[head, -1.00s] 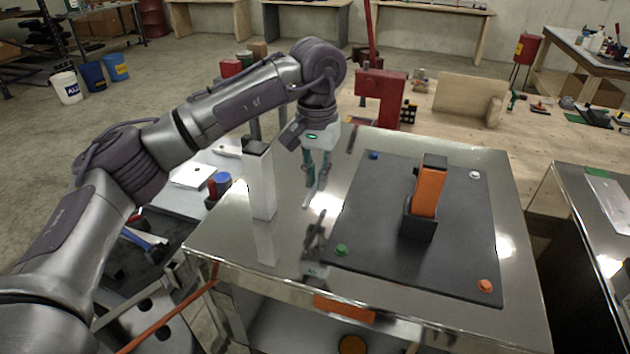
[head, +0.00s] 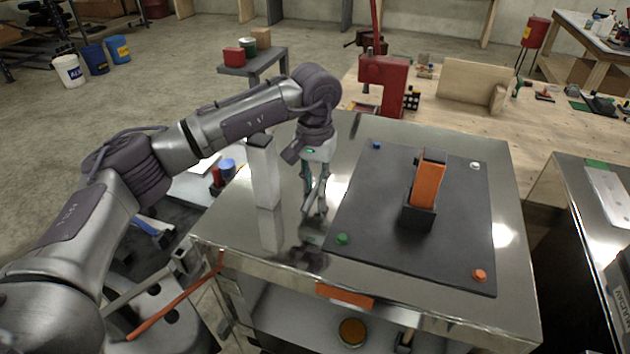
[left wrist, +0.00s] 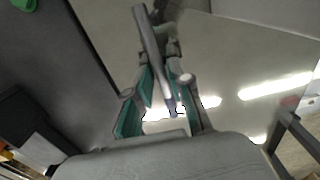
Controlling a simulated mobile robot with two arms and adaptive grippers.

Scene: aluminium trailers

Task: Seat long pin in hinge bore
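My left gripper (head: 317,208) is low over the steel table top, left of the black mat. In the left wrist view its teal-padded fingers (left wrist: 170,55) come together towards the tips, around a long thin grey pin (left wrist: 152,50). The pin is tilted; its near end lies between the pads and its far end reaches past the tips. In the head view the pin is hard to separate from the fingers. An upright orange block (head: 427,183) stands in a black holder (head: 419,216) on the mat; I see no clear bore. My right gripper is out of view.
The black mat (head: 376,245) has coloured corner buttons, the green one (head: 342,239) nearest my gripper. A pale square post (head: 264,175) stands left of the gripper. A red press (head: 383,82) stands behind the table. The table's right strip is clear.

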